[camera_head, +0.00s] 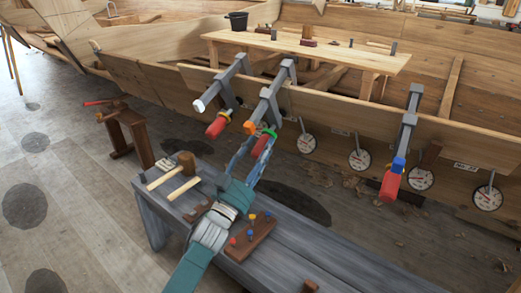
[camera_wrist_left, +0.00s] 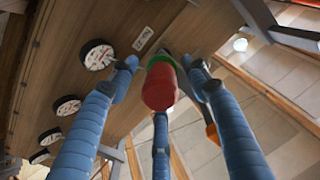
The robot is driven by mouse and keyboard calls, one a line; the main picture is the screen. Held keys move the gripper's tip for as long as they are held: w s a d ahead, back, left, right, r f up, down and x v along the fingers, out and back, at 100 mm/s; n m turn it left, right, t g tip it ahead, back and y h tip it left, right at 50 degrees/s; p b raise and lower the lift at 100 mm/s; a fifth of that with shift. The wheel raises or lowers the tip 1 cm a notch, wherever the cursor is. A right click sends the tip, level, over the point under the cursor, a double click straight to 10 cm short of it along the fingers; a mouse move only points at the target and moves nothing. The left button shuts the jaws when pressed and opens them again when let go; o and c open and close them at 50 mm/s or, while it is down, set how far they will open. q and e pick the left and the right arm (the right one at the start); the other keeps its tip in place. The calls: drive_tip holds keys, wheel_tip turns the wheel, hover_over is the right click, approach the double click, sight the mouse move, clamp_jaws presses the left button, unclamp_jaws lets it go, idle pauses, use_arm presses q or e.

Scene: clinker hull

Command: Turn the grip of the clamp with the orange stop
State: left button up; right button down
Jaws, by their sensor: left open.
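The clamp with the orange stop (camera_head: 249,127) is the middle one of the group on the plank's edge, its grey bar (camera_head: 271,96) sloping down toward me. Its red grip (camera_head: 261,146) with a green collar hangs beside the stop. My left gripper (camera_head: 255,151) is open, its blue fingers around the grip from below. In the left wrist view, the red grip (camera_wrist_left: 160,86) stands between the spread fingers, with visible gaps at the sides. The orange stop (camera_wrist_left: 212,134) shows to the right, partly behind a finger. My right gripper is not in view.
A clamp with a white stop (camera_head: 200,105) hangs close on the left; one with a blue stop (camera_head: 398,164) is farther right. Several dials, one here (camera_head: 359,159), hang along the hull. A grey bench (camera_head: 310,245) with a mallet (camera_head: 185,162) lies below the arm.

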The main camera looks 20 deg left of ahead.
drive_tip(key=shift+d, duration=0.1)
use_arm(q)
drive_tip(key=c, duration=1.1)
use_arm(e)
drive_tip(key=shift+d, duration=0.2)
use_arm(q)
drive_tip(key=shift+m, duration=0.3)
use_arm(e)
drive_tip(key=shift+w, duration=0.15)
use_arm(q)
drive_tip(key=shift+f+m, duration=0.1)
drive_tip(key=shift+m, duration=0.8)
drive_tip(key=shift+m+y+b, duration=0.4)
drive_tip(key=shift+m+b, duration=0.2)
drive_tip(key=shift+m, duration=0.5)
drive_tip(key=shift+m+b, duration=0.35)
drive_tip(key=shift+m, duration=0.55)
drive_tip(key=shift+a+m+t+b, duration=0.1)
drive_tip(key=shift+m+t+b, duration=0.25)
drive_tip(key=shift+m, duration=0.55)
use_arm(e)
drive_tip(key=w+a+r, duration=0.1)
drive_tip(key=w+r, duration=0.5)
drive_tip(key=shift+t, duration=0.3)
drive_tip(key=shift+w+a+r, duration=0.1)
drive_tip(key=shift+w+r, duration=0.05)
